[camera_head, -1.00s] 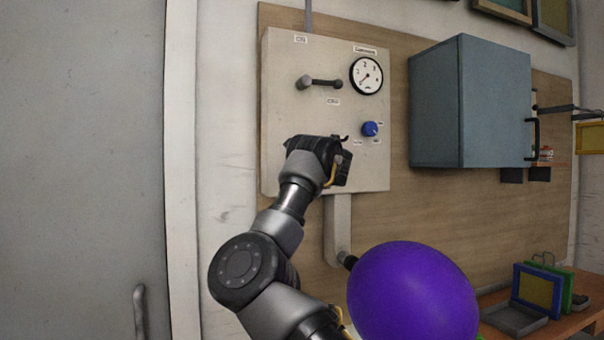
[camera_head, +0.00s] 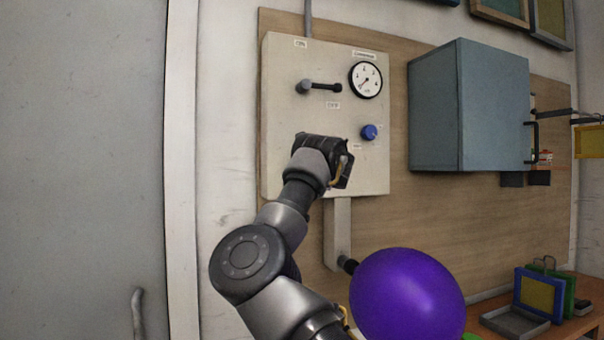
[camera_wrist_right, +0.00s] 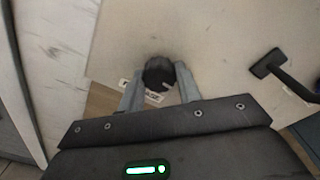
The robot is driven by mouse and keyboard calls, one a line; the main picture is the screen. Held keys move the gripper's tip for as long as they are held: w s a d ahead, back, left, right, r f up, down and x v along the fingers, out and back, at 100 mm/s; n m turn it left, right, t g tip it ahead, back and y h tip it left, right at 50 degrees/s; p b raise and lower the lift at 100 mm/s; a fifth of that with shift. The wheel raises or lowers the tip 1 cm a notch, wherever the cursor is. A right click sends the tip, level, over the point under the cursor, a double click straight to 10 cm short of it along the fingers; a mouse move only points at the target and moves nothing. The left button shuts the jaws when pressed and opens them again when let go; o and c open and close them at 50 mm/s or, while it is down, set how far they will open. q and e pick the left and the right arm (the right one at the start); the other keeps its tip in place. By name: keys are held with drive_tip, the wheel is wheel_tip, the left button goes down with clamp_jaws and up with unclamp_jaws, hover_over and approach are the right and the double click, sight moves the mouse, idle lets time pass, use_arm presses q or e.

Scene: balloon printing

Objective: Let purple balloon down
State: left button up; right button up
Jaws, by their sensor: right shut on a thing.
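The purple balloon (camera_head: 406,297) hangs inflated at the bottom of the head view, on the dark nozzle (camera_head: 347,264) of the pipe below the panel. My right gripper (camera_head: 340,168) is at the lower left of the pale control panel (camera_head: 284,110). In the right wrist view its fingers (camera_wrist_right: 160,84) are shut on a dark round knob (camera_wrist_right: 158,72) on the panel. The head view hides this knob behind the gripper. Above are a dark lever (camera_head: 322,87), a round gauge (camera_head: 366,79) and a blue knob (camera_head: 369,132). My left gripper is not in view.
A blue-grey cabinet (camera_head: 440,105) juts from the wooden board right of the panel. A table (camera_head: 572,329) at the lower right holds a grey tray (camera_head: 515,320) and coloured frames (camera_head: 540,292). A grey door (camera_head: 80,150) is at left.

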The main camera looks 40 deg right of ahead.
drive_tip(key=o, duration=1)
use_arm(q)
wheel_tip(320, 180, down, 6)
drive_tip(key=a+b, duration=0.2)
drive_tip(key=b, duration=0.4)
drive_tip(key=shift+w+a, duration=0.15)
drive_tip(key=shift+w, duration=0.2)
use_arm(e)
drive_tip(key=v, duration=1)
drive_tip(key=shift+s+a, duration=0.2)
drive_tip(key=shift+s, duration=0.15)
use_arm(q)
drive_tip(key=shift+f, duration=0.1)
